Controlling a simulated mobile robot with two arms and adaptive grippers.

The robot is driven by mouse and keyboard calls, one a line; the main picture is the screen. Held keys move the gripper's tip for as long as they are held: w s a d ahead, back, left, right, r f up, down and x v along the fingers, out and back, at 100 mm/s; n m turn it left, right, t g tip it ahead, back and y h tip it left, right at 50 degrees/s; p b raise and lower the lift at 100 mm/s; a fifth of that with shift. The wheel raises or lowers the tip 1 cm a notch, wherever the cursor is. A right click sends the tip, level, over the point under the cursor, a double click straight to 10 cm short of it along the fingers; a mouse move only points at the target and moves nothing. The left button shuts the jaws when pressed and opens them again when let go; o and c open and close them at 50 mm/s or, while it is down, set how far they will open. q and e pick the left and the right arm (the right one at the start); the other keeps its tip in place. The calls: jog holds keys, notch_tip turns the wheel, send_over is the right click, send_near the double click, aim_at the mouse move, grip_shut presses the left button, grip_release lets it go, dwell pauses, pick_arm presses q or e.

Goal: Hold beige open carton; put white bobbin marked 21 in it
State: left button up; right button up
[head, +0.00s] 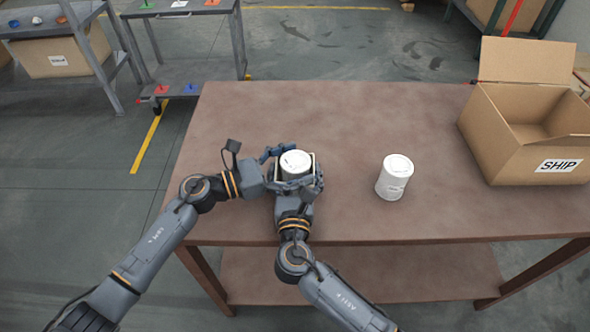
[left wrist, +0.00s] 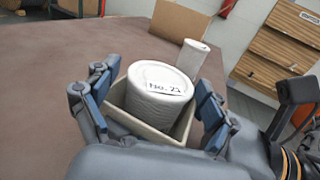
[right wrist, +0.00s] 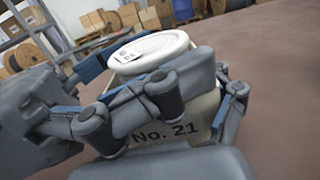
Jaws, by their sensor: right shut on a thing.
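The white bobbin marked 21 (head: 295,163) stands inside the beige open carton (head: 313,159), its top above the rim. In the left wrist view the bobbin (left wrist: 160,90) reads "No. 21" and the carton (left wrist: 150,131) surrounds its lower part. My left gripper (left wrist: 152,100) is open, its fingers spread on either side of the bobbin and carton. My right gripper (head: 302,184) is shut on the carton from the near side. In the right wrist view "No. 21" shows behind the fingers, below the bobbin's lid (right wrist: 150,52). The carton's underside is hidden.
Another white bobbin (head: 394,178) stands on the brown table (head: 350,115) to the right. A large open cardboard box marked SHIP (head: 500,135) is at the table's right end. The table's back middle is clear. A grey cart (head: 190,75) stands beyond it.

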pick_arm(q)
jog(key=shift+f, duration=0.15)
notch_tip(320, 180, up, 10)
jog(key=shift+r, duration=0.15)
dwell(0.3)
pick_arm(e)
jog(key=o, duration=1)
jog(key=s, duration=1.2)
jog(key=shift+s+f, duration=0.1)
